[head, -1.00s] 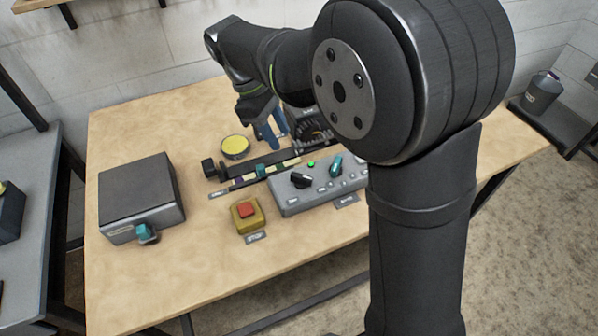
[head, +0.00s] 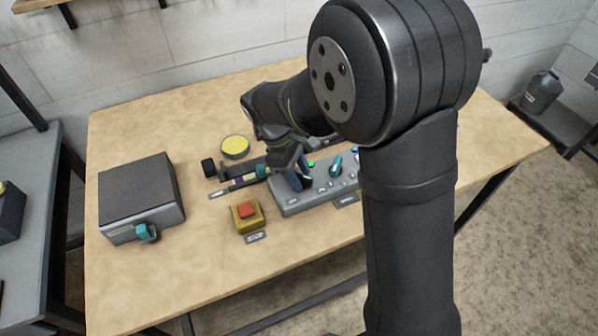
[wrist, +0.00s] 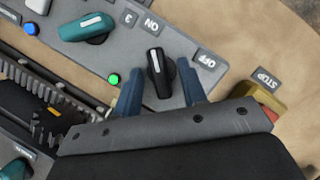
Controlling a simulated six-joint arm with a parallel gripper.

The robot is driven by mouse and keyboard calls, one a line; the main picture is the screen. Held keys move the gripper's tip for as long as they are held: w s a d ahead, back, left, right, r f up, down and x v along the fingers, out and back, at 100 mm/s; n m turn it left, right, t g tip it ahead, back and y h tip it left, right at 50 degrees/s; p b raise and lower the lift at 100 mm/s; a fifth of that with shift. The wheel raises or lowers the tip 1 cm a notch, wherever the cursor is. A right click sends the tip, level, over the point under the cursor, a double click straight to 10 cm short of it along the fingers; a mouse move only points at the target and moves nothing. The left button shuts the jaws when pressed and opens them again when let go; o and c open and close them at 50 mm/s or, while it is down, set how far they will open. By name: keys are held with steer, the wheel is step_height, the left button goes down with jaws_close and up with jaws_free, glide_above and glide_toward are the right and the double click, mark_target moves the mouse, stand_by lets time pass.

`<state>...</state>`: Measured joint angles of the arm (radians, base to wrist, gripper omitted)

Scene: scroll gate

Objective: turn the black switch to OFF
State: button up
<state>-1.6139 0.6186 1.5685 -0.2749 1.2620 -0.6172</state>
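The black switch (wrist: 157,75) sits on the grey control panel (wrist: 112,58). Its white mark points roughly toward the ON label (wrist: 151,24); the OFF label (wrist: 207,60) lies to the right of it in the wrist view. My gripper (wrist: 160,76) is open, with one blue finger on each side of the switch. Gaps show between the fingers and the knob, and I cannot tell whether either touches. In the head view my gripper (head: 301,181) is down at the left part of the panel (head: 325,200) and hides the black switch.
A teal switch (wrist: 86,27), a green lamp (wrist: 114,79) and a blue lamp (wrist: 30,28) are on the panel. A yellow box with a red STOP button (head: 246,210) stands left of it. A grey box (head: 140,195) is farther left. The table front is clear.

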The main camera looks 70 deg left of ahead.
steer(key=shift+c, duration=0.5)
jaws_close()
steer(key=shift+m, duration=0.3)
steer(key=m+g, duration=0.1)
steer(key=m, duration=0.2)
steer(key=shift+w+a+m+h, duration=0.1)
steer(key=shift+m+h, duration=0.3)
steer(key=m+g, duration=0.2)
steer(key=m, duration=0.2)
steer(key=shift+w, duration=0.15)
steer(key=m+g, duration=0.1)
steer(key=m, duration=0.4)
steer(key=shift+w+g, duration=0.1)
steer(key=shift+g, duration=0.3)
steer(key=shift+w+m+g+y, duration=0.1)
steer(key=shift+m+g+y, duration=0.45)
steer(key=shift+m, duration=1.65)
steer(key=shift+g, duration=0.25)
